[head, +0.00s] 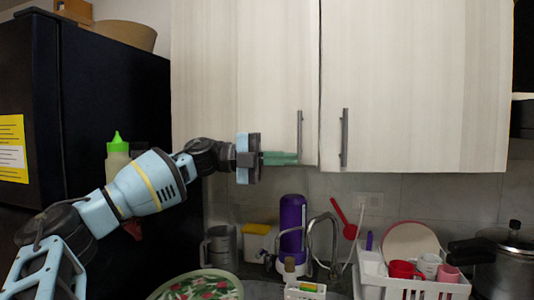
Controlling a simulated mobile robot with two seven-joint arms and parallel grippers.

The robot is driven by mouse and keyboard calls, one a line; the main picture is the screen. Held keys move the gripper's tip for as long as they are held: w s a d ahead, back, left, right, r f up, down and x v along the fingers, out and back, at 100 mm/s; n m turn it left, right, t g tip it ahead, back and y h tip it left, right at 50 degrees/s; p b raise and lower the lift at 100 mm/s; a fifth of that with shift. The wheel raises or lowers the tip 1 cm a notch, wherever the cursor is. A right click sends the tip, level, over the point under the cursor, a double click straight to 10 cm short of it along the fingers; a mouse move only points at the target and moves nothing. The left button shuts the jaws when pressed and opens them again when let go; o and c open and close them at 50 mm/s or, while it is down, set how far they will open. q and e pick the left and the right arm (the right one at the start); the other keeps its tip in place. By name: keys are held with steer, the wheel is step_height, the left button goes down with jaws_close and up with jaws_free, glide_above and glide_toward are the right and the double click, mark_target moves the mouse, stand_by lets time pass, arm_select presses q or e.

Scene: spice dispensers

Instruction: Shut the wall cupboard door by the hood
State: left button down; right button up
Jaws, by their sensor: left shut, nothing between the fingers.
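The pale wood wall cupboard has a left door (245,70) and a right door (415,85), the right one being nearer the dark hood (523,115) at the right edge. A dark line runs between the doors; I cannot tell whether the right door stands slightly ajar. Each door has a vertical grey bar handle: left handle (300,135), right handle (344,137). My left gripper (295,158), with green fingers, is shut and empty in front of the left door's lower right corner, by the left handle's lower end. Contact cannot be told. My right gripper is out of view.
A black fridge (110,90) stands at the left, with a bowl (128,35) on top. Below the cupboard are a purple bottle (292,225), a tap (322,240), a white dish rack (410,285) with cups, and a pot (510,260). The space before the right door is clear.

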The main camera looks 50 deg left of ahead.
arm_select(q)
steer(key=shift+s+a+p, duration=0.25)
steer(key=shift+s+a, duration=0.15)
steer(key=shift+a, duration=0.25)
steer(key=shift+s+a+p, duration=0.2)
steer(key=shift+s+a, duration=0.2)
steer(key=shift+a, duration=0.2)
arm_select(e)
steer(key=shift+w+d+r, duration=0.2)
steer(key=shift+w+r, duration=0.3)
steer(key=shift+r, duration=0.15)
arm_select(q)
steer(key=shift+d, duration=0.1)
